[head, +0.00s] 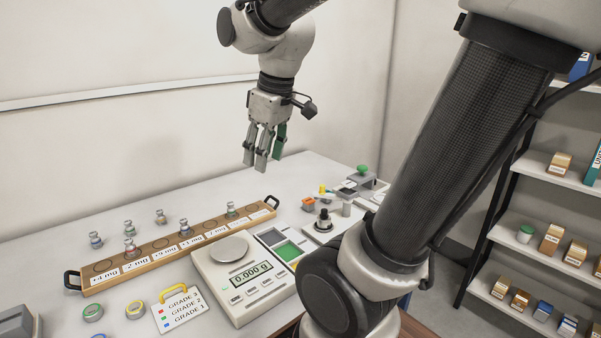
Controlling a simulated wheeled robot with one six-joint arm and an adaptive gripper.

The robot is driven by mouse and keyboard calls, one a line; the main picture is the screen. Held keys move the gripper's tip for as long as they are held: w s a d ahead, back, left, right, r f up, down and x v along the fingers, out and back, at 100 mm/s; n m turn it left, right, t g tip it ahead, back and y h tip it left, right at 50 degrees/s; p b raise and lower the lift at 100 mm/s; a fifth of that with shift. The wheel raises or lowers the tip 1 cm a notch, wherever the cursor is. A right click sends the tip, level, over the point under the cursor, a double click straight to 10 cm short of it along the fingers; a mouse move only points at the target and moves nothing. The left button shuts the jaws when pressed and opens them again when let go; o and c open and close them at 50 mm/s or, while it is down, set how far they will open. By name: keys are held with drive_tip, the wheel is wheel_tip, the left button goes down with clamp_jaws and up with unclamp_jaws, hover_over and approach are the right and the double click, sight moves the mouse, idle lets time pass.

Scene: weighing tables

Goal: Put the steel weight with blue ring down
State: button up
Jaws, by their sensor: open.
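My gripper (262,164) is raised above the back of the table, fingers pointing down, open, with nothing seen between them. A small steel weight (96,241) with what looks like a blue ring stands upright on the table behind the left end of the long wooden tray (158,267). Other small steel weights (161,217) stand behind the tray and in some of its round places. Their ring colours are too small to tell surely. My gripper is well apart from all of them.
A balance (213,283) reading 0.000 g stands in front of the tray, its pan (229,249) bare. A grade card (181,311) and coloured rings (93,312) lie at the front left. Small items (324,221) crowd the table's right side. Shelves (560,252) stand at far right.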

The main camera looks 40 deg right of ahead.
drive_tip(key=s+d+f+m+t, duration=0.1)
drive_tip(key=s+m, duration=0.3)
drive_tip(key=s, duration=0.5)
drive_tip(key=shift+s+d+f+m+h, duration=0.25)
drive_tip(key=shift+d+f+m+h, duration=0.05)
drive_tip(key=shift+d+f, duration=0.3)
